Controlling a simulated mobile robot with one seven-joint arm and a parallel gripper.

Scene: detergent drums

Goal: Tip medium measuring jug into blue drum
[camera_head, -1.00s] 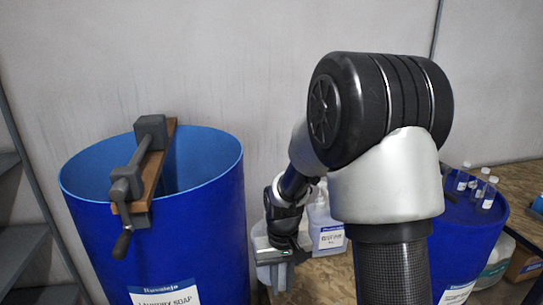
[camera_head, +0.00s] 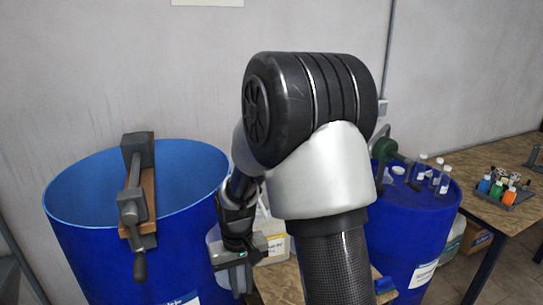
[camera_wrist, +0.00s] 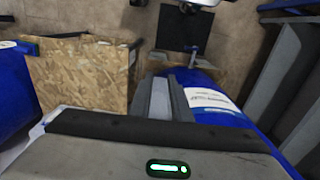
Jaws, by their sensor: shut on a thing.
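The open blue drum (camera_head: 80,255) stands at the left in the head view, its mouth facing up. A wooden plank with a grey clamp-like device lies across its rim. In the wrist view my gripper's grey fingers (camera_wrist: 165,98) show beside a blue drum with a white label (camera_wrist: 210,100); the jug is not clear there.
A white container with a label (camera_head: 273,243) stands behind my gripper. A second blue drum (camera_head: 405,235), closed, stands to the right with several small bottles on top. A table (camera_head: 500,165) at the far right holds a tray of coloured bottles.

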